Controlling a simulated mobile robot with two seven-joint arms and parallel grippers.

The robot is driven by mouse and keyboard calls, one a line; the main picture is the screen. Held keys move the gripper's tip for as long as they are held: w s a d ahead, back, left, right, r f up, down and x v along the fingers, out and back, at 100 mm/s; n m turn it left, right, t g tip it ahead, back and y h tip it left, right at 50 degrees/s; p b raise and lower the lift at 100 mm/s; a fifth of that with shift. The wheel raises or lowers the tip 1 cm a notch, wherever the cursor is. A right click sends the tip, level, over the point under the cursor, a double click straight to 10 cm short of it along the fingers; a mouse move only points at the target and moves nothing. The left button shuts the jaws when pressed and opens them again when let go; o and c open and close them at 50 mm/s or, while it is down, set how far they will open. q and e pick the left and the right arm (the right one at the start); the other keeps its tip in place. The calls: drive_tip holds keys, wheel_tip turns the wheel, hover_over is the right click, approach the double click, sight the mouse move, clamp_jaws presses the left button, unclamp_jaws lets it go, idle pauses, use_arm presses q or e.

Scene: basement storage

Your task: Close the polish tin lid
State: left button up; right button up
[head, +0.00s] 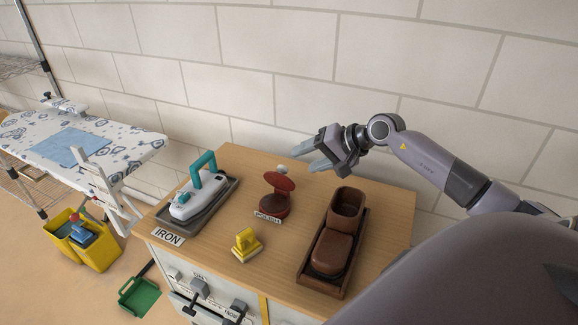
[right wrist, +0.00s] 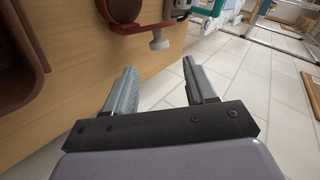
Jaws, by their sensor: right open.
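The polish tin (head: 274,207) stands on the wooden cabinet top behind a small label. Its red lid (head: 279,181) is open, tilted up above the tin, with a pale knob (head: 282,168) at its back edge. In the right wrist view the lid (right wrist: 140,27) and knob (right wrist: 159,41) show at the top, beyond my fingers. My right gripper (head: 306,157) is open and empty, above the back of the cabinet, right of and apart from the lid; its fingers point left. It also shows in the right wrist view (right wrist: 159,68). My left gripper is out of view.
A white and teal iron (head: 189,202) sits on a grey tray at the left. A yellow brush (head: 246,243) lies in front of the tin. A brown wooden tray (head: 303,276) with brown items stands at the right. The block wall (head: 270,95) rises close behind.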

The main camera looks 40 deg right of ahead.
sight(285, 167)
drive_tip(key=shift+p+x, duration=0.7)
drive_tip(key=shift+x, duration=2.85)
clamp_jaws()
